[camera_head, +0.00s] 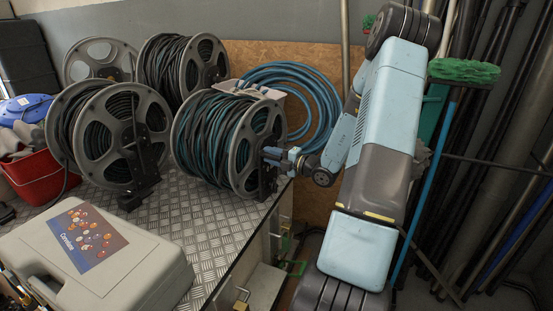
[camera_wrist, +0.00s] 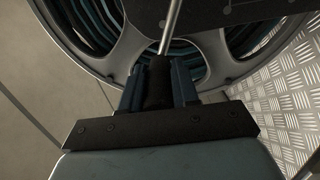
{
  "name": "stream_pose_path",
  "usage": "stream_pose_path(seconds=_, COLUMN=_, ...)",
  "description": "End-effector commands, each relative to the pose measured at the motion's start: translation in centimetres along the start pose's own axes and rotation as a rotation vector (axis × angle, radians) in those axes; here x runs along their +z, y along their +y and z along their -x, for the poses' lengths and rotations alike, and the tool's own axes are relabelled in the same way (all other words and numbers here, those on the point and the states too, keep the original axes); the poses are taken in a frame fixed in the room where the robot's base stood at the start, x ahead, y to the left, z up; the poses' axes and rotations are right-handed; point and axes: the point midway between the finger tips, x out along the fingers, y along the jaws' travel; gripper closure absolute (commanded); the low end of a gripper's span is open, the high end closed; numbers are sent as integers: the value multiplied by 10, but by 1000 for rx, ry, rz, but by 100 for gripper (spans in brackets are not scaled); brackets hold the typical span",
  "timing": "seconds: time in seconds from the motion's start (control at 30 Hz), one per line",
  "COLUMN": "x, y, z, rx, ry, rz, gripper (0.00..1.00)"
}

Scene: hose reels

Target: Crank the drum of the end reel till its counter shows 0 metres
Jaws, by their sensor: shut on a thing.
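The end reel (camera_head: 222,140) stands at the right edge of the chequered metal bench, wound with dark and teal hose. My gripper (camera_head: 276,155) is at its right side flange. In the wrist view, my gripper (camera_wrist: 158,85) is shut on the black crank handle (camera_wrist: 157,78), with a blue-grey finger on each side of it. A bright metal rod (camera_wrist: 171,25) runs up from the handle in front of the reel's grey spoked flange (camera_wrist: 215,60). No counter reading can be made out in either view.
Other hose reels (camera_head: 110,135) stand to the left and behind. A grey case (camera_head: 120,265) lies at the front left, near a red bucket (camera_head: 38,175). A coiled blue hose (camera_head: 310,95) hangs behind the end reel. A green broom (camera_head: 463,72) and dark poles stand right of my arm.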

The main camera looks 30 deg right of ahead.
Motion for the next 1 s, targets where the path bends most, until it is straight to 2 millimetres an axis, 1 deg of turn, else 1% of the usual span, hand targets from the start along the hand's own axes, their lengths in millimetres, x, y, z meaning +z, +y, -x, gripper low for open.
stream_pose_path(seconds=0.5, x=0, y=2, z=-2, rx=-1, ry=5, rz=3, gripper=100)
stream_pose_path(seconds=0.53, x=0, y=1, z=-2, rx=-1, ry=5, rz=3, gripper=68)
stream_pose_path(seconds=0.77, x=-2, y=1, z=-3, rx=-1, ry=7, rz=2, gripper=46)
stream_pose_path(seconds=1.0, x=-2, y=1, z=-3, rx=-1, ry=7, rz=2, gripper=45)
